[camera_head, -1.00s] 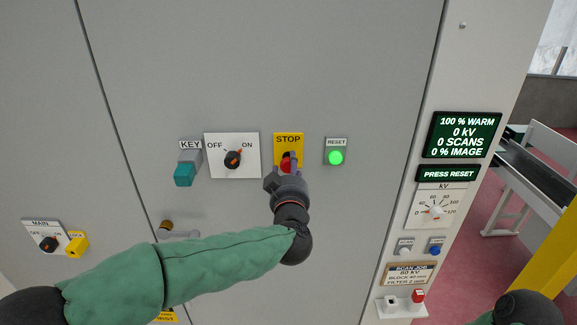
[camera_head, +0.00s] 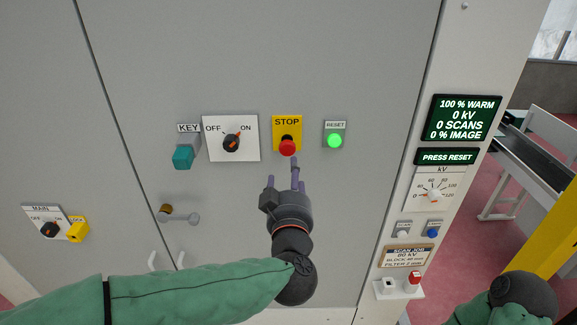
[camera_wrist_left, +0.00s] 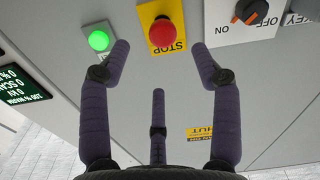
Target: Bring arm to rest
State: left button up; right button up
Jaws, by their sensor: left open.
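My left gripper (camera_head: 284,182) is in front of the grey cabinet panel, just below the red STOP button (camera_head: 287,147) on its yellow plate. It is empty. In the left wrist view the gripper (camera_wrist_left: 160,75) has its fingers spread apart, with the STOP button (camera_wrist_left: 163,33) beyond them and clear of them. My left arm comes in from the lower left in a green sleeve. A part of my right arm shows at the lower right; its gripper is out of the picture.
A lit green RESET button (camera_head: 334,140) is right of STOP. An OFF/ON rotary switch (camera_head: 231,143) and a teal key (camera_head: 183,157) are to the left. A handle (camera_head: 180,216) sticks out below. A display (camera_head: 461,119) and a "PRESS RESET" sign (camera_head: 447,157) are on the right column.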

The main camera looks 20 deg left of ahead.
pick_arm(q)
jog(key=shift+v, duration=0.85)
jog(key=w+d+f+m+g+h+b, duration=0.1)
jog(key=w+f+m+h+b, duration=0.2)
jog(key=f, duration=0.8)
jog(key=w+d+f+g+b, duration=0.1)
jog(key=w+d+f+b, duration=0.2)
jog(key=f, duration=0.8)
notch_tip(320, 180, down, 27)
jog(key=s+a+m+g+h+b, duration=0.1)
jog(key=m+g+h+b, duration=0.15)
jog(key=g+b, duration=0.4)
jog(key=s+f+g+h+b, duration=0.1)
jog(key=s+f+b, duration=0.3)
jog(key=s+f, duration=0.4)
jog(key=s+f+n+g+h+b, duration=0.1)
jog(key=s+f+g+b, duration=0.3)
jog(key=f, duration=1.1)
jog(key=s+f+g+h+b, duration=0.1)
jog(key=s+f+g+b, duration=0.2)
jog(key=s+f, duration=0.8)
jog(key=shift+s+d+f+n+b, duration=0.3)
jog(key=shift+s+f+n+b, duration=0.05)
jog(key=shift+f+b, duration=0.35)
jog(key=shift+g+h, duration=0.25)
